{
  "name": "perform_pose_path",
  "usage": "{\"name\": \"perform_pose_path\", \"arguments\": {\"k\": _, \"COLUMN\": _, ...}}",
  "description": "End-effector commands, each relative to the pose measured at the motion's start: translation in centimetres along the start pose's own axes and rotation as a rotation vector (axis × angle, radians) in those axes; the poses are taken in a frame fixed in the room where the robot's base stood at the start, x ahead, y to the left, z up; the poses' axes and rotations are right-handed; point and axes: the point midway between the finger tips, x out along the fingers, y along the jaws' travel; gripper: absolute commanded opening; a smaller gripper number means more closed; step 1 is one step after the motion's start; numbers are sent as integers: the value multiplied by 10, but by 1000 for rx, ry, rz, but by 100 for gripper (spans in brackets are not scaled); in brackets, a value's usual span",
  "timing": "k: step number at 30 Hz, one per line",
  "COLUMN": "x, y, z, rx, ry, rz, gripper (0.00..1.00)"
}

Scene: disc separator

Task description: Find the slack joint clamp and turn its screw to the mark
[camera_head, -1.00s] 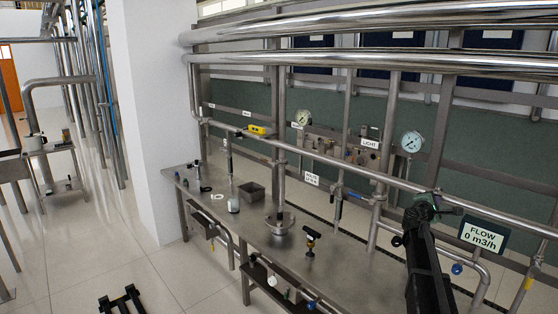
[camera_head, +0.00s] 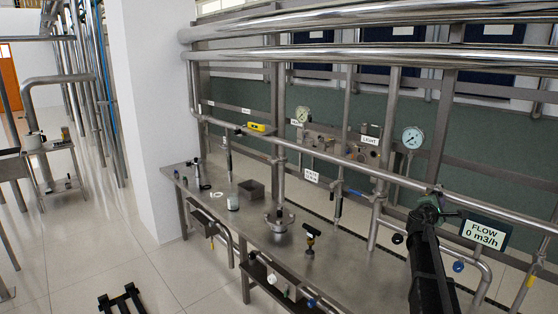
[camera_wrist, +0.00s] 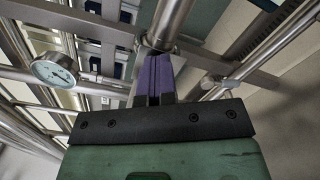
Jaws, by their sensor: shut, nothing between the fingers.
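My gripper (camera_head: 434,196) is at the right of the head view, raised in front of the long horizontal pipe. In the wrist view its purple fingers (camera_wrist: 157,60) are together with nothing between them. Their tips overlap the lower end of a steel pipe (camera_wrist: 170,20) with a collar (camera_wrist: 158,43); I cannot tell whether they touch it. A pipe fitting (camera_head: 377,198) shows left of my gripper in the head view. Another small fitting (camera_wrist: 207,83) sits on a pipe right of the fingers. No clamp screw or mark can be made out, and I cannot tell which clamp is slack.
A yellow device (camera_head: 257,127) sits on the rail. A round gauge (camera_head: 412,137) and a flow sign (camera_head: 482,235) reading 0 m3/h are nearby.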

Motion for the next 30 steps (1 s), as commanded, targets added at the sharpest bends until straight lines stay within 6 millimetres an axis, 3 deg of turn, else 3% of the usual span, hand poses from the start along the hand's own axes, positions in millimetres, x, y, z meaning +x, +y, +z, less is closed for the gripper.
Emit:
{"name": "perform_pose_path", "arguments": {"k": 9, "x": -50, "y": -1, "z": 1, "rx": 0, "ry": 1, "rz": 1, "gripper": 0}}
{"name": "perform_pose_path", "arguments": {"k": 19, "x": -54, "y": 0, "z": 0, "rx": 13, "ry": 0, "rz": 0, "gripper": 0}}
{"name": "perform_pose_path", "arguments": {"k": 22, "x": -60, "y": -20, "z": 14, "rx": 175, "ry": -80, "rz": -102, "gripper": 0}}
{"name": "perform_pose_path", "arguments": {"k": 23, "x": -69, "y": -33, "z": 21, "rx": 263, "ry": -115, "rz": -164, "gripper": 0}}
{"name": "perform_pose_path", "arguments": {"k": 26, "x": -129, "y": -92, "z": 30, "rx": 593, "ry": -227, "rz": -442, "gripper": 0}}
{"name": "perform_pose_path", "arguments": {"k": 27, "x": -162, "y": -114, "z": 24, "rx": 714, "ry": -263, "rz": -571, "gripper": 0}}
{"name": "perform_pose_path", "arguments": {"k": 29, "x": -215, "y": -141, "z": 8, "rx": 857, "ry": -301, "rz": -765, "gripper": 0}}
{"name": "perform_pose_path", "arguments": {"k": 30, "x": -251, "y": -154, "z": -3, "rx": 929, "ry": -318, "rz": -892, "gripper": 0}}
